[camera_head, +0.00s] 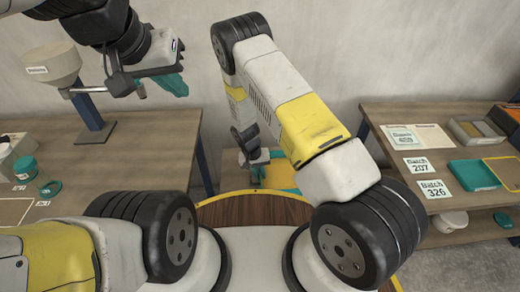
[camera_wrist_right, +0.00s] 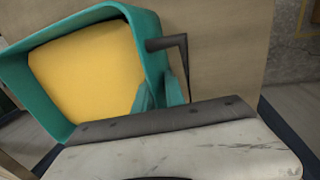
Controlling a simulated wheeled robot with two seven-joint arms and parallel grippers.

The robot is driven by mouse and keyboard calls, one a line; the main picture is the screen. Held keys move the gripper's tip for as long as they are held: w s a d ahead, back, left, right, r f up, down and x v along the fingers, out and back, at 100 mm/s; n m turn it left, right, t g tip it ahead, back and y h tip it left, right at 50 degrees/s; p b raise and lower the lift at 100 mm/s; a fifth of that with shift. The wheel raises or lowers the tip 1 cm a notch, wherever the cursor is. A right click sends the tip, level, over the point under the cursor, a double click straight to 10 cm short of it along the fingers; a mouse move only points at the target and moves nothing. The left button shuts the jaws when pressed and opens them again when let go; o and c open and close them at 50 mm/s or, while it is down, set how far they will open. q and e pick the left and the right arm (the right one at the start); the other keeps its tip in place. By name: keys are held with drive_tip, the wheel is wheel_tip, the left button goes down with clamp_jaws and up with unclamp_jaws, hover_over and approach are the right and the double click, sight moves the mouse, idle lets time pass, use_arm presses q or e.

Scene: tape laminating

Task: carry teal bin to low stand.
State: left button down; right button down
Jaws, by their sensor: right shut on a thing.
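The teal bin (camera_wrist_right: 45,112), with a yellow inside, fills the left of the right wrist view. In the head view its yellow part (camera_head: 279,176) shows partly behind my right arm. My right gripper (camera_head: 254,160) is shut on the bin's wall; its teal fingers (camera_wrist_right: 163,97) show at the bin's right side in the wrist view. A light wooden top, apparently the low stand (camera_wrist_right: 232,50), lies behind the bin; a strip of it shows in the head view (camera_head: 231,163). I cannot tell whether the bin touches it. My left gripper (camera_head: 157,88) is empty and looks open at the upper left.
A left table (camera_head: 130,130) carries a funnel on a stand (camera_head: 88,105) and small teal jars (camera_head: 25,167). A right shelf table (camera_head: 385,112) holds batch cards (camera_head: 421,168), a flat teal tray (camera_head: 474,176) and boxes. A wall stands behind.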

drive_tip(key=c, duration=1.4)
unclamp_jaws()
drive_tip(key=shift+a, duration=0.1)
drive_tip(key=s+d+r+t+y, duration=0.1)
drive_tip(key=d+r+y, duration=0.1)
drive_tip(key=r, duration=1.7)
drive_tip(key=s+d+r+t+y, duration=0.1)
drive_tip(key=s+d+r+y, duration=0.15)
drive_tip(key=r, duration=1.65)
drive_tip(key=s+d+r+t, duration=0.1)
drive_tip(key=s+d+r, duration=0.1)
drive_tip(key=s+r, duration=0.2)
drive_tip(key=s+d+r+t, duration=0.1)
drive_tip(key=s+d+r, duration=0.2)
drive_tip(key=s+r, duration=0.2)
drive_tip(key=s+d+r+t, duration=0.2)
drive_tip(key=s+d+r, duration=0.1)
drive_tip(key=s+r, duration=0.2)
drive_tip(key=shift+s+r, duration=0.25)
drive_tip(key=shift+s, duration=0.95)
